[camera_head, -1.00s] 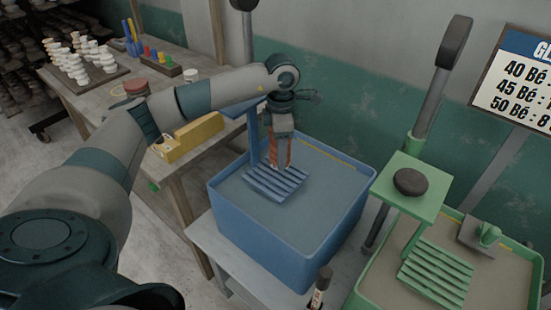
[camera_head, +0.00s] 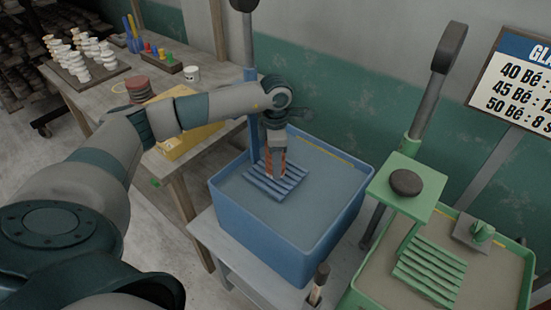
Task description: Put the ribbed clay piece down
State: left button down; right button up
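My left gripper (camera_head: 275,172) points down over the blue slatted rack (camera_head: 262,187) in the blue tub (camera_head: 300,240). Its orange fingers are low, close above or at the slats; I cannot tell if they touch. The fingers are small and seen from behind, so I cannot tell whether they are open or hold something. No ribbed clay piece shows clearly; one between the fingers could be hidden. My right gripper is not in view.
The green tub (camera_head: 525,275) at right has a green slatted rack (camera_head: 432,268) and a green platform with a dark round piece (camera_head: 406,183). A wooden table (camera_head: 100,92) at upper left holds a yellow box (camera_head: 185,140) and white cups (camera_head: 80,65).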

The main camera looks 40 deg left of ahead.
pick_arm(q)
jog(key=shift+f, duration=0.1)
jog(key=c, duration=0.9)
grip_release()
jog(key=shift+r+b, duration=0.35)
jog(key=shift+r, duration=0.05)
notch_tip(320, 180, up, 11)
jog(key=b, duration=0.4)
jog(key=shift+r, duration=0.2)
jog(key=shift+r, duration=0.1)
